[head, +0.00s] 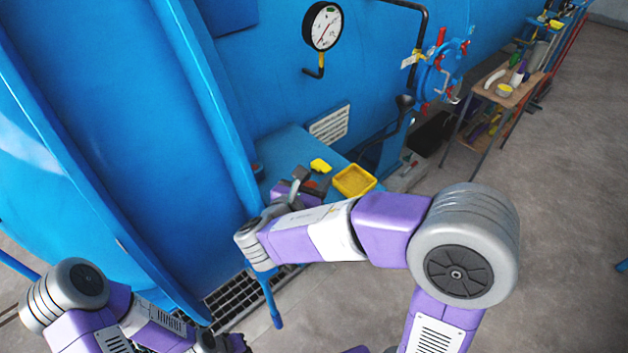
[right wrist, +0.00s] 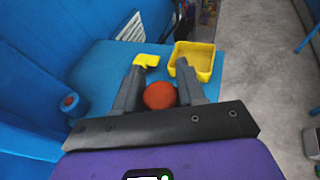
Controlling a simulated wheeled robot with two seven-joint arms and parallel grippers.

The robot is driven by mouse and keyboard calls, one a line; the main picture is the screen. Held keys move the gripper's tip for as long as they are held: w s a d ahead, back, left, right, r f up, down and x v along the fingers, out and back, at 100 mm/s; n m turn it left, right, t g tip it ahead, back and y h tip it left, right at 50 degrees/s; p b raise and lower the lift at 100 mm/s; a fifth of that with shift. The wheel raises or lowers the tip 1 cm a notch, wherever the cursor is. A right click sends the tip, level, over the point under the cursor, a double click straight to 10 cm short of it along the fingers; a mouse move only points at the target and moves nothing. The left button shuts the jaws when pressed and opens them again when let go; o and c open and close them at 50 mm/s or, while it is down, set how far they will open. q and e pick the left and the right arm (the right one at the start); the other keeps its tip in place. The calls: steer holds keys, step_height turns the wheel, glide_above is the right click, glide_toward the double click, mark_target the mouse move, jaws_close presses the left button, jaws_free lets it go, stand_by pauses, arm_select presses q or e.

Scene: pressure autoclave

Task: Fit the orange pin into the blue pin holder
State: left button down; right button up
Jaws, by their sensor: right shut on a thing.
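My right gripper (head: 306,180) is over the blue shelf beside the big blue vessel. In the right wrist view my right gripper (right wrist: 160,85) is shut on the orange pin (right wrist: 160,96), whose round red-orange end shows between the two grey fingers. A small part of the pin shows in the head view (head: 312,184). The blue pin holder (right wrist: 70,103) is a short round piece with a reddish centre, left of the gripper and apart from the pin. In the head view its side (head: 257,169) shows near the vessel. My left arm is at lower left; its fingertips are hidden.
A yellow tray (head: 354,181) and a small yellow piece (head: 320,166) sit on the blue shelf (right wrist: 100,62). A pressure gauge (head: 322,26) and a valve wheel (head: 440,77) are on the vessel. A small table (head: 507,91) stands at right.

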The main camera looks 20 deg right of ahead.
steer(key=shift+f+b, duration=1.55)
steer(key=shift+f, duration=0.5)
steer(key=o, duration=1.2)
steer(key=v, duration=0.7)
steer(key=shift+s+a+r, duration=0.15)
steer(key=shift+s+a, duration=0.05)
steer(key=shift+s, duration=0.05)
